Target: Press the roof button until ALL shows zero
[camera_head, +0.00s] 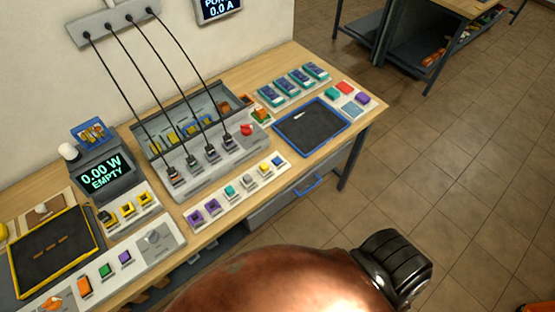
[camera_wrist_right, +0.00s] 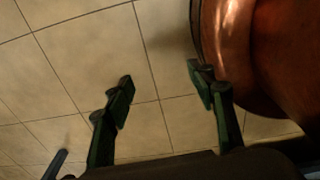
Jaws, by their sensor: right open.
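A wall display (camera_head: 218,8), cut off by the top edge, shows "0.0 A" under a cropped word. A second display (camera_head: 104,172) on the bench reads "0.00 W EMPTY". A row of coloured buttons (camera_head: 230,190) runs along the bench front. Red, teal, purple and blue pads (camera_head: 348,97) sit at its far right end. The labels are too small to read, so I cannot tell which is the roof button. My right gripper (camera_wrist_right: 161,82) is open and empty above the tiled floor in the right wrist view. My left gripper is not in view.
The wooden bench (camera_head: 262,77) holds a grey box with several black cables plugged in, a dark blue-rimmed tray (camera_head: 312,128) and a yellow-rimmed tray (camera_head: 92,226). A dark shelf table (camera_head: 405,55) stands behind.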

